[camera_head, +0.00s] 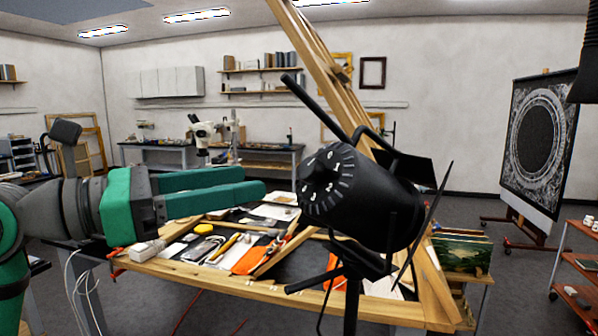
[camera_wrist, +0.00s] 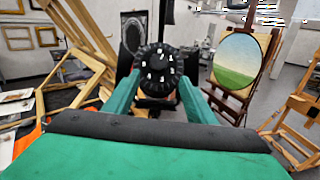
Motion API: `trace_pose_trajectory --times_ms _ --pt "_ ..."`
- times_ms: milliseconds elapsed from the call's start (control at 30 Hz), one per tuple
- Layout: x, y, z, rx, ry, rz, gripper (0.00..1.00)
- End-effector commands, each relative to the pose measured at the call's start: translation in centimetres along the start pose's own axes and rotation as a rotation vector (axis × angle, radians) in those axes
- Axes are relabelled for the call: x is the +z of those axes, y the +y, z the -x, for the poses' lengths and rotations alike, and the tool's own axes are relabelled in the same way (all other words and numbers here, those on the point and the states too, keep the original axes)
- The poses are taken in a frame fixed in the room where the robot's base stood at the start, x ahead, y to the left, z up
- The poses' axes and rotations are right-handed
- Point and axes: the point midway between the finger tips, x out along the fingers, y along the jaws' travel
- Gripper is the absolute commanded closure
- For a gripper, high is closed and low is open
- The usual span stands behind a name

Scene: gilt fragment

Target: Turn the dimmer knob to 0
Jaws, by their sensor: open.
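The dimmer knob (camera_head: 322,172) is a black dial with white marks on the end face of a black cylindrical lamp (camera_head: 375,205). In the wrist view the knob (camera_wrist: 158,68) faces me, near the picture's middle. My green gripper (camera_head: 262,188) points at the knob from the left in the head view, a short gap away. In the wrist view its two fingers (camera_wrist: 156,98) are spread apart, with the knob showing between and beyond them. The jaws are empty. Some digits show on the dial, but I cannot tell which one the knob is set to.
The lamp stands on a black stand (camera_head: 352,295) before a wooden workbench (camera_head: 190,272) strewn with tools. A wooden easel (camera_head: 325,70) leans up behind the lamp. Black flaps (camera_head: 425,225) stick out at the lamp's right. The air between gripper and knob is clear.

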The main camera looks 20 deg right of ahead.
Motion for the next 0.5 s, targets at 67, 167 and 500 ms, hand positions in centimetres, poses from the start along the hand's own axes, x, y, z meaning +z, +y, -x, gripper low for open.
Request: trace_pose_trajectory --times_ms 67,167,500 --pt "0.3 0.0 -0.1 0.009 0.017 -0.013 0.49" --pt "0.4 0.1 -0.6 0.011 0.024 -0.018 0.49" --pt "0.2 0.0 -5.9 0.008 0.023 -0.018 0.49"
